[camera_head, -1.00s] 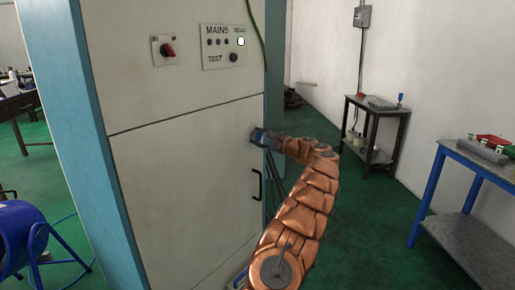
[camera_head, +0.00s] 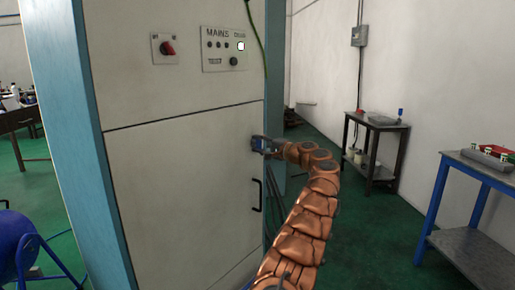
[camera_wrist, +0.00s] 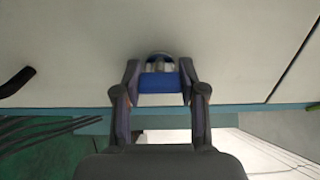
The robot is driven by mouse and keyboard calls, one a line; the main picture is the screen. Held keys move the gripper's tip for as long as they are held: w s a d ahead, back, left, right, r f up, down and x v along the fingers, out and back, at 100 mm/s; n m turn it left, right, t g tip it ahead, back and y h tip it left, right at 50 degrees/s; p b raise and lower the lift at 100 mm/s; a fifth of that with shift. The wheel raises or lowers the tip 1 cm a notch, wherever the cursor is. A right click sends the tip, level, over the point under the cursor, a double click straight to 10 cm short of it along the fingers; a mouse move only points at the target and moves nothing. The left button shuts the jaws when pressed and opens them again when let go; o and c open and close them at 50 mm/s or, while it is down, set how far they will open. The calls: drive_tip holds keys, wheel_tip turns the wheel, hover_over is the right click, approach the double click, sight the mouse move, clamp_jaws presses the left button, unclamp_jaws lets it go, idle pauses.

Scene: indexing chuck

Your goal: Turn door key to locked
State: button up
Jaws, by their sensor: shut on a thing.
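The cabinet door (camera_head: 190,180) is a pale panel on a tall cabinet with blue-green edges. My gripper (camera_head: 258,143) is at the door's right edge, above the black handle. In the wrist view my gripper (camera_wrist: 160,78) is shut on the door key, whose blue head (camera_wrist: 160,84) lies between the two fingers. A round metal lock (camera_wrist: 159,60) shows just beyond the blue head, against the door. In the head view the key is mostly hidden by my gripper. I cannot tell the key's locked or unlocked position.
A black door handle (camera_head: 257,195) is below my gripper; it also shows in the wrist view (camera_wrist: 17,82). A red switch (camera_head: 167,48) and a MAINS panel (camera_head: 224,49) are above. A dark bench (camera_head: 376,123) and a blue-legged table (camera_head: 470,160) stand right. Green floor lies between.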

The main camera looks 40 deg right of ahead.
drive_tip(key=shift+f, duration=0.1)
idle(0.3)
drive_tip(key=o, duration=1.2)
drive_tip(key=shift+c, duration=0.2)
drive_tip(key=shift+s, duration=0.1)
drive_tip(key=shift+s, duration=0.25)
drive_tip(key=s+d, duration=0.1)
drive_tip(key=s, duration=1)
drive_tip(key=shift+d, duration=0.3)
